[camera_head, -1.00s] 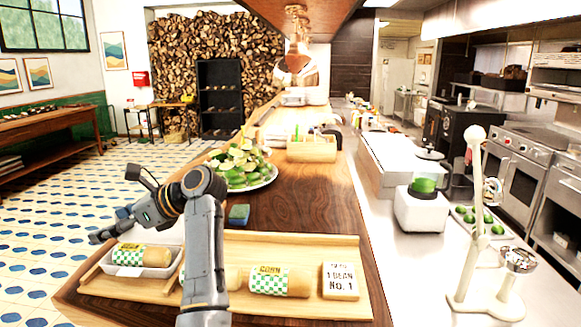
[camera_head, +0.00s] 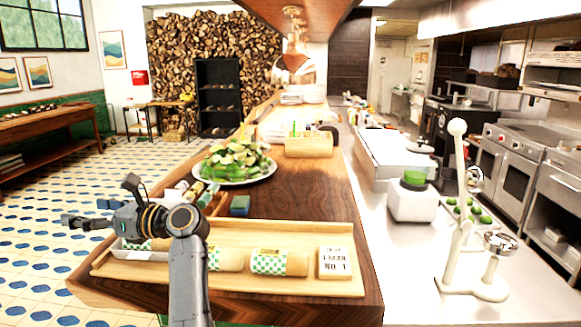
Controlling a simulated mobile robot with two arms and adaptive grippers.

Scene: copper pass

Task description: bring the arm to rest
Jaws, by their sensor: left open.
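My left arm rises from the bottom of the head view and bends to the left. My left gripper (camera_head: 100,207) is at the far left of the counter, open, with nothing seen between its fingers. It is above and partly in front of a white tray (camera_head: 140,254) that the arm mostly hides. My right gripper is not in view.
A wooden tray (camera_head: 300,287) on the wooden counter holds paper-wrapped rolls (camera_head: 279,262) and a small sign (camera_head: 335,262). A white blender (camera_head: 412,200) stands on the steel counter at right.

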